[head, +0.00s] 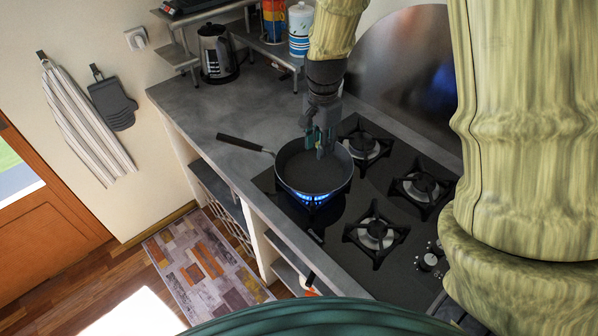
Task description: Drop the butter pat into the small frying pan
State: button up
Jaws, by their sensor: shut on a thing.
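The small frying pan (306,177) is dark, with a black handle pointing left. It sits on a lit burner with a blue flame at the near left of the hob. My gripper (320,150) points down over the pan's far right part, and its fingers are closed together. I cannot make out the butter pat; whatever the fingers hold is too small or hidden at this distance. The inside of the pan looks empty where it shows.
The black gas hob (400,240) has other unlit burners right of the pan. A kettle (217,52) and a shelf with canisters (299,28) stand at the back. The grey counter (215,105) left of the pan is clear. A metal splashback (405,75) rises behind the hob.

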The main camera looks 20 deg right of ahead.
jog(key=shift+w+d+f, duration=0.1)
jog(key=shift+f, duration=0.1)
jog(key=o, duration=0.8)
notch_tip(320, 180, up, 12)
dwell(0.4)
dwell(0.3)
